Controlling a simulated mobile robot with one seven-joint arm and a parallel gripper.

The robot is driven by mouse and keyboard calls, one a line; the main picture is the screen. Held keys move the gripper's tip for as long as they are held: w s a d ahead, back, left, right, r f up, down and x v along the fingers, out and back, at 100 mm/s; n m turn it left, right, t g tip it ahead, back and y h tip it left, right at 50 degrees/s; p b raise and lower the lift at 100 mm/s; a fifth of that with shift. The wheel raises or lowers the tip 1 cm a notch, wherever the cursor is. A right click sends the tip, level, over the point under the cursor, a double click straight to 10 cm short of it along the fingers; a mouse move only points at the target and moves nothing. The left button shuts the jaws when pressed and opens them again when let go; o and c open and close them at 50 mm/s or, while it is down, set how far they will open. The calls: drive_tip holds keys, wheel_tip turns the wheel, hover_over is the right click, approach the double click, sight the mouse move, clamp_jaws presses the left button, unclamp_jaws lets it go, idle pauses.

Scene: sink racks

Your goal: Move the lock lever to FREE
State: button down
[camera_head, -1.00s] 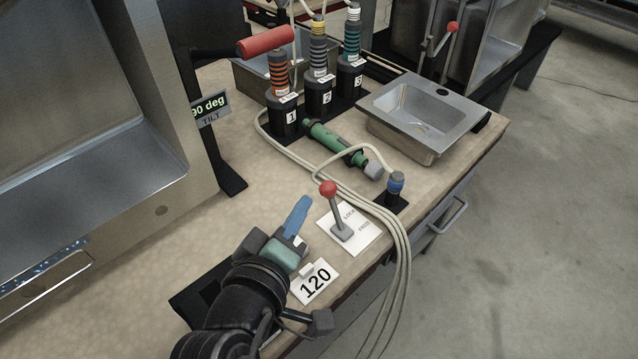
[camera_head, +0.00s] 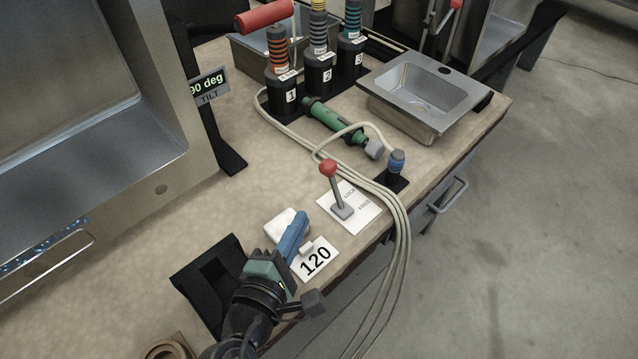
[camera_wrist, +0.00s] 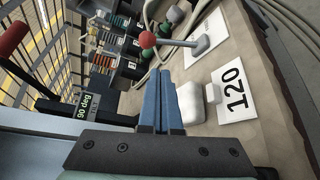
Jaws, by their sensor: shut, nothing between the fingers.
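The lock lever (camera_head: 335,191) has a red ball knob and a grey base on a white plate (camera_head: 363,209) marked LOCK and FREE. In the head view it leans toward the upper left, on the side of the LOCK word. The lever also shows at the top of the wrist view (camera_wrist: 148,41). My gripper (camera_head: 301,217) has blue fingers that are shut with nothing between them. It is to the lower left of the lever and apart from it. In the wrist view the shut fingers (camera_wrist: 165,80) point up toward the lever's knob.
A white block (camera_head: 285,224) and a card reading 120 (camera_head: 315,259) lie near my fingers. Cables (camera_head: 395,225) run just beyond the lever plate. A green tool (camera_head: 335,120), several numbered holders and a metal basin (camera_head: 425,95) stand farther back.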

sight(333, 184)
drive_tip(key=x, duration=1.1)
drive_tip(key=shift+f+b, duration=0.1)
drive_tip(key=shift+b, duration=0.25)
